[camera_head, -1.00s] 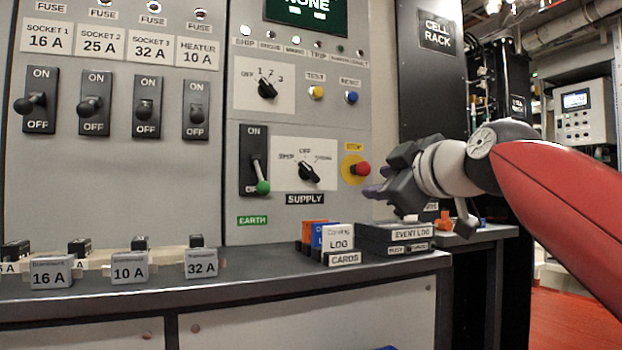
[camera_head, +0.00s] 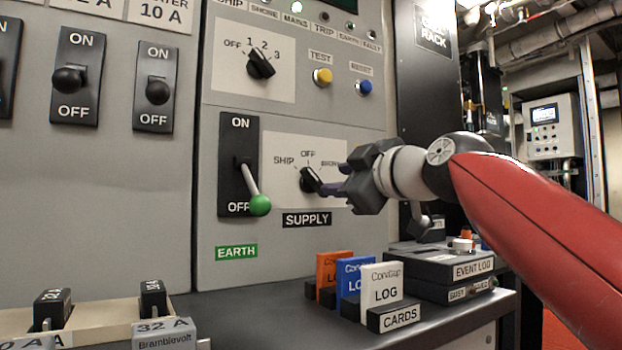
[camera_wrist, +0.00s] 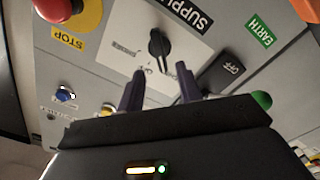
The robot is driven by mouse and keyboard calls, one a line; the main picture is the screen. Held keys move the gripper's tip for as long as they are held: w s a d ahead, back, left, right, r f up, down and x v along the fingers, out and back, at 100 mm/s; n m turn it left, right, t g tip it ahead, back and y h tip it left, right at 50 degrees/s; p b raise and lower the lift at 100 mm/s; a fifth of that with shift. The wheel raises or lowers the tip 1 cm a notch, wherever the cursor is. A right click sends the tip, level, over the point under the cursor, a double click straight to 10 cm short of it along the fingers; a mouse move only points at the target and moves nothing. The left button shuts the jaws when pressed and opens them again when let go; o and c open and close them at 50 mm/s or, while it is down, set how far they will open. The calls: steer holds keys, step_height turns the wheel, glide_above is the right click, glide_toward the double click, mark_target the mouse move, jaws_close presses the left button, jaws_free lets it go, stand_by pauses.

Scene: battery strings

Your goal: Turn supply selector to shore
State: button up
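The supply selector (camera_head: 311,181) is a black rotary knob on a white plate marked SHIP, OFF and SHORE, above the SUPPLY label (camera_head: 307,220). Its grip slants from upper left to lower right; I cannot tell exactly which mark it points to. My gripper (camera_head: 335,189) is at the knob's right side in the head view. The SHORE mark (camera_head: 331,163) is partly covered by the gripper.
The EARTH lever (camera_head: 259,204) with a green ball is left of the selector. The red stop button (camera_wrist: 56,8) shows in the wrist view, hidden behind my gripper in the head view. Log cards (camera_head: 385,282) and an event log box (camera_head: 440,264) stand on the bench below.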

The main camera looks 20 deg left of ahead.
mark_target(318, 180)
steer(key=p+x, duration=0.2)
steer(key=x, duration=0.1)
steer(key=p+x, duration=0.2)
steer(key=shift+s+r, duration=0.1)
steer(key=shift+r, duration=0.2)
steer(key=shift+w+a+f+p, duration=0.25)
steer(key=shift+w+a+p, duration=0.3)
steer(key=shift+a, duration=0.15)
jaws_close()
